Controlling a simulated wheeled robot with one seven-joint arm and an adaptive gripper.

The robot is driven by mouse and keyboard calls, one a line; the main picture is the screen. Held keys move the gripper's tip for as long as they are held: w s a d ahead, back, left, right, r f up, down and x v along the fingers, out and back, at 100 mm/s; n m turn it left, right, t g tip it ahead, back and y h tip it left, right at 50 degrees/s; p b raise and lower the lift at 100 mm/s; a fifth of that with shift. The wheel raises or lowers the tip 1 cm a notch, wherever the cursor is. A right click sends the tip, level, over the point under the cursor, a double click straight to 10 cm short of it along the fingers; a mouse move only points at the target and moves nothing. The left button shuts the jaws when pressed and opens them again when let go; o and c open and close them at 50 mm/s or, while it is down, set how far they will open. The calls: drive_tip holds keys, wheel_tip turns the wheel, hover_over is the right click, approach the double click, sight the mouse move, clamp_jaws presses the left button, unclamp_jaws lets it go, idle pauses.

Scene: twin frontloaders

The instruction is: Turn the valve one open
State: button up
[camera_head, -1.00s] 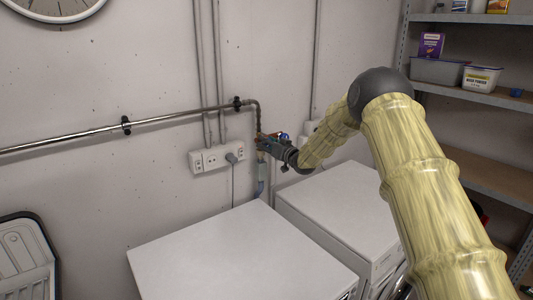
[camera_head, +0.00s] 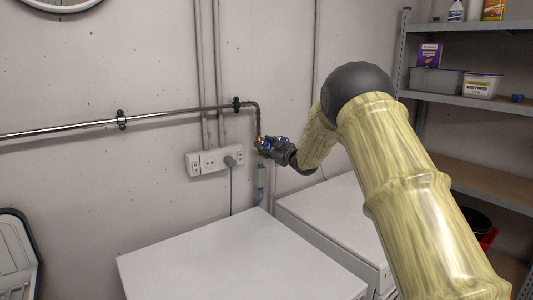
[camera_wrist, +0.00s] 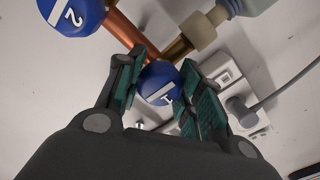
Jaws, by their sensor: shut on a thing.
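Valve one is a round blue handle (camera_wrist: 160,84) with a white bar and the digit 1, seen in the wrist view. My gripper (camera_wrist: 162,88) has its teal-padded fingers on either side of it and is shut on it. In the head view, my gripper (camera_head: 268,148) is at the pipe's lower end by the wall and mostly hides the valve. A second blue handle marked 2 (camera_wrist: 72,14) is at the top left of the wrist view, apart from the fingers. A copper pipe (camera_wrist: 124,30) runs between the two handles.
A wall socket strip (camera_head: 213,160) with a plug and grey cable is just left of the valve. Two white machines, one at the front (camera_head: 235,262) and one behind (camera_head: 325,215), stand below. Metal shelves (camera_head: 470,100) are at the right. A pipe (camera_head: 70,130) runs along the wall.

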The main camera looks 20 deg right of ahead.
drive_tip(key=shift+d+f+n+b, duration=0.1)
drive_tip(key=shift+f+n+b, duration=0.1)
drive_tip(key=shift+n+b, duration=0.25)
drive_tip(key=o, duration=1.1)
drive_tip(key=shift+s+r, duration=0.1)
drive_tip(key=shift+c, duration=0.2)
drive_tip(key=v, duration=1.2)
drive_tip(key=shift+r, duration=0.1)
